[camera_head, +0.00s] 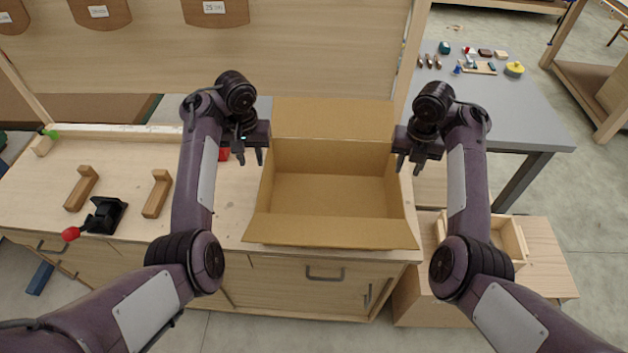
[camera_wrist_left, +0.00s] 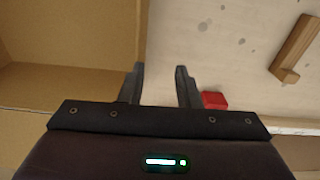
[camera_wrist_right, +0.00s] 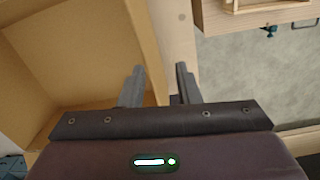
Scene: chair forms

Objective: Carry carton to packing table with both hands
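The open, empty cardboard carton (camera_head: 330,195) stands on the wooden workbench (camera_head: 225,215), flaps spread. My left gripper (camera_head: 251,157) is at its left side with fingers apart. In the left wrist view the fingers (camera_wrist_left: 160,80) point down near the carton's side wall (camera_wrist_left: 142,30). My right gripper (camera_head: 409,165) is at the carton's right side, fingers apart. In the right wrist view the fingers (camera_wrist_right: 160,80) sit on either side of the carton's side wall (camera_wrist_right: 140,40), with a gap visible. A grey-topped table (camera_head: 530,105) stands at back right; I cannot tell whether it is the packing table.
Wooden brackets (camera_head: 158,193), a black tool with a red knob (camera_head: 104,215) and a red block (camera_wrist_left: 214,100) lie on the bench left of the carton. A low wooden box (camera_head: 512,240) stands right of the bench. Small items (camera_head: 478,62) cover the grey table's far part.

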